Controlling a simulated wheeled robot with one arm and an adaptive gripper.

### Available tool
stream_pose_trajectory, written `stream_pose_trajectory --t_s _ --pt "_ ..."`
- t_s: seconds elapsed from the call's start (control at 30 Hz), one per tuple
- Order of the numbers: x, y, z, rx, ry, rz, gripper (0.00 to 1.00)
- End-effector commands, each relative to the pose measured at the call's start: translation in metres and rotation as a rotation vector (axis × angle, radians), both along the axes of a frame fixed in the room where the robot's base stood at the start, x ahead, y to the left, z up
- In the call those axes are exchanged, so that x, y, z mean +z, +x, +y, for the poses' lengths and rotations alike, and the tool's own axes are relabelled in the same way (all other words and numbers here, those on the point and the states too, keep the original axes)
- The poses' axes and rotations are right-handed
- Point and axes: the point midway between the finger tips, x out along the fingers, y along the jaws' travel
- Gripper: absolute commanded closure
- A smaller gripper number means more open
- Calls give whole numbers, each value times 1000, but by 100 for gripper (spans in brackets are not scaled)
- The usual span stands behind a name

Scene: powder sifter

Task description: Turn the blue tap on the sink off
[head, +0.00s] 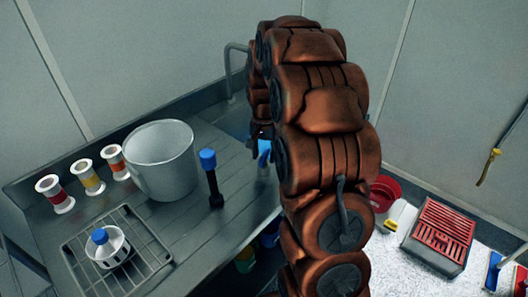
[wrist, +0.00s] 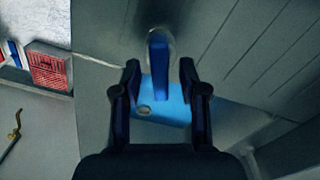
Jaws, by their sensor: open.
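The blue tap (wrist: 158,55) shows in the wrist view as a flat blue lever on a round pale base at the top centre. My gripper (wrist: 159,72) is open, with one finger on each side of the lever. I cannot tell whether either finger touches it. The blue sink basin (wrist: 172,108) with a round drain lies beyond the fingers. In the head view my arm hides much of the sink area. A bright blue piece (head: 264,150), likely the tap lever, shows beside my gripper (head: 262,134), which is mostly hidden there.
A curved metal pipe (head: 228,72) rises behind the sink. A red-topped box (head: 443,230) lies right.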

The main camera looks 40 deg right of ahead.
Motion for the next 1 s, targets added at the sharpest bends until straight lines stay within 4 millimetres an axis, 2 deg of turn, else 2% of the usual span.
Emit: stream_pose_trajectory --t_s 0.17,0.57,1.0 --pt "0 0 0 0 0 0 58" --pt "0 0 0 0 0 0 100" --pt "-1 0 0 30 0 -1 100"
